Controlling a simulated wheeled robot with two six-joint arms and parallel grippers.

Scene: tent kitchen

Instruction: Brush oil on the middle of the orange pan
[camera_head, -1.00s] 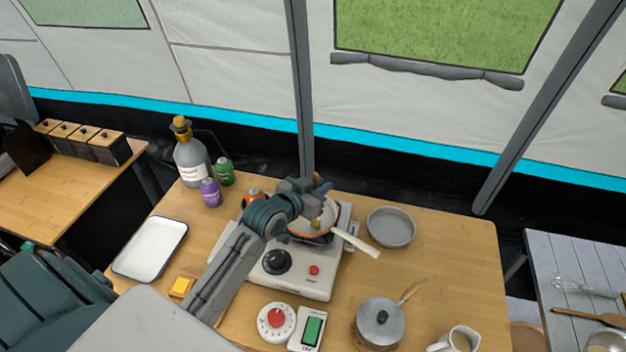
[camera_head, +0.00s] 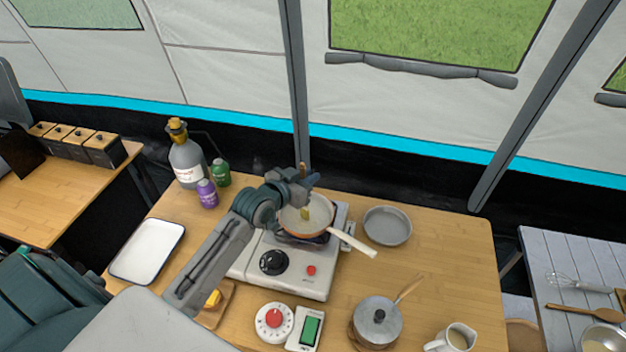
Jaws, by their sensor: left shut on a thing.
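The orange pan (camera_head: 322,211) has a pale inside and a cream handle pointing to the lower right. It sits on the white portable stove (camera_head: 312,276). My left gripper (camera_head: 303,186) is over the pan's upper left edge and is shut on a brush (camera_head: 304,213). The brush's handle end sticks up above the gripper and its yellowish bristles point down over the left inside of the pan. I cannot tell whether the bristles touch the pan. No oil is clear to see in it. My right gripper is not in view.
A grey pan (camera_head: 387,226) lies right of the stove. A white tray (camera_head: 148,251) and several bottles, including a purple one (camera_head: 207,194), are to the left.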

